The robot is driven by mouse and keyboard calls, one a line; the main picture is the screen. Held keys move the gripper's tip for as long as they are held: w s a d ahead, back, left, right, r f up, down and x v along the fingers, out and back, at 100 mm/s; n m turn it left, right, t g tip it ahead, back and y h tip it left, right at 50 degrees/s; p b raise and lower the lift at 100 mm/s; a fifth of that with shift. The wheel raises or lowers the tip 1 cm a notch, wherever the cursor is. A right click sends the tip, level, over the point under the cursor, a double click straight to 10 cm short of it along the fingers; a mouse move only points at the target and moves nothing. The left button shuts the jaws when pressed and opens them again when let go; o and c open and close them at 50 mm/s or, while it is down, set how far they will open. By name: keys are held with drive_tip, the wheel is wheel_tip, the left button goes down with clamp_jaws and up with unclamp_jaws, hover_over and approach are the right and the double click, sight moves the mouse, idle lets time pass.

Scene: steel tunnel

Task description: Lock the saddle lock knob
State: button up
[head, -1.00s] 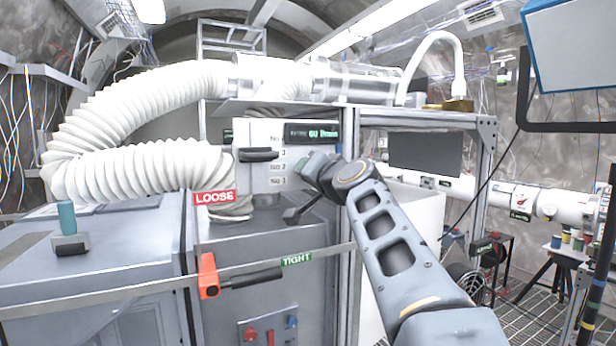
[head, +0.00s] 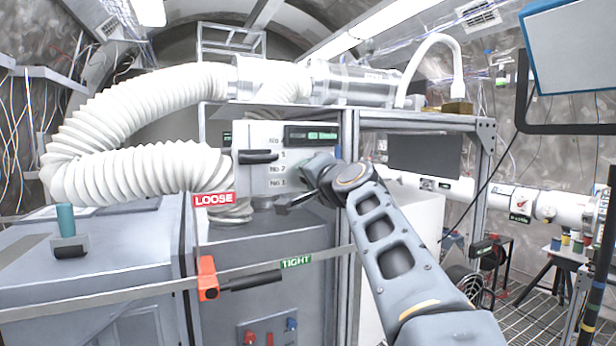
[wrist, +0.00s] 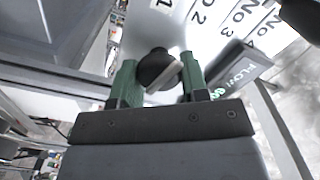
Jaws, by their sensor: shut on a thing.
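The knob is a dark rounded piece (wrist: 157,70) with a pale flat edge. In the wrist view it sits between the two green fingers of my gripper (wrist: 157,82), against a white panel. My gripper is shut on it. In the head view my gripper (head: 303,166) reaches the right part of the white panel (head: 248,135), below a small display. The knob cannot be made out there, hidden by my gripper and wrist. Whether it is locked cannot be read.
A black handle (head: 258,157) sticks out left of my gripper. A white ribbed hose (head: 130,172) curves at left. A rail with a red-orange clamp (head: 208,278) and a TIGHT label (head: 296,262) crosses in front. A metal frame post (head: 350,225) stands close to my arm.

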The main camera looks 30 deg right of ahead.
drive_tip(key=o, duration=0.9)
drive_tip(key=shift+o, duration=0.2)
drive_tip(key=shift+s, duration=0.1)
drive_tip(key=s+b, duration=0.4)
drive_tip(key=s, duration=0.9)
drive_tip(key=shift+s+b, duration=0.3)
drive_tip(key=shift+s, duration=0.05)
